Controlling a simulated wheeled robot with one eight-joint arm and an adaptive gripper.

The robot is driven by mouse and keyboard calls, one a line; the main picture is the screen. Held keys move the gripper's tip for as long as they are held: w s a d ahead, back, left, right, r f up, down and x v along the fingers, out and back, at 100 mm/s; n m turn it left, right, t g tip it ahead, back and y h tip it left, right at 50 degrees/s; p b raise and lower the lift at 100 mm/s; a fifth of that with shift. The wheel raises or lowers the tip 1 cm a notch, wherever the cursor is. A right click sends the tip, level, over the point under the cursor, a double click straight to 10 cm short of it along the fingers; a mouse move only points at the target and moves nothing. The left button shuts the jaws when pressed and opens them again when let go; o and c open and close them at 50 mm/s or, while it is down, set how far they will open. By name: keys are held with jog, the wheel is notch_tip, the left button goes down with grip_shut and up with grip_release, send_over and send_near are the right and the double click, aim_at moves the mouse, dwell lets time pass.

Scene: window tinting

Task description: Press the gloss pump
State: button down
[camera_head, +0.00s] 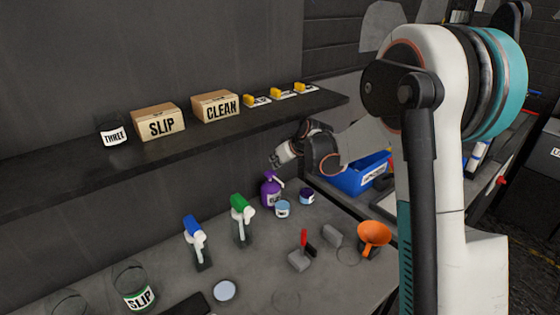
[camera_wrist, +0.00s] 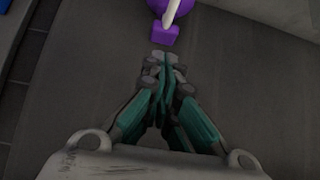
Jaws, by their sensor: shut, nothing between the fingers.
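A purple pump bottle (camera_head: 269,193) stands upright on the grey bench near the back wall. A small label is on its side; I cannot read it. My gripper (camera_head: 277,160) is above the bottle's pump head, with its fingers shut and empty, pointing left and down. In the wrist view, the purple pump (camera_wrist: 165,33) shows at the top edge, just beyond the shut fingertips (camera_wrist: 165,62) of my gripper. A gap shows between them there. I cannot tell the exact height between fingertips and pump head.
Two small jars, one light blue (camera_head: 282,209) and one dark (camera_head: 307,196), stand close beside the bottle. A green-topped spray bottle (camera_head: 241,220) and a blue-topped one (camera_head: 196,242) stand left. A dark shelf (camera_head: 180,143) with boxes runs above. A blue bin (camera_head: 362,177) is right.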

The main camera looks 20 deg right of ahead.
aim_at(271, 173)
jog(key=shift+b+x, duration=0.4)
jog(key=shift+x, duration=2.05)
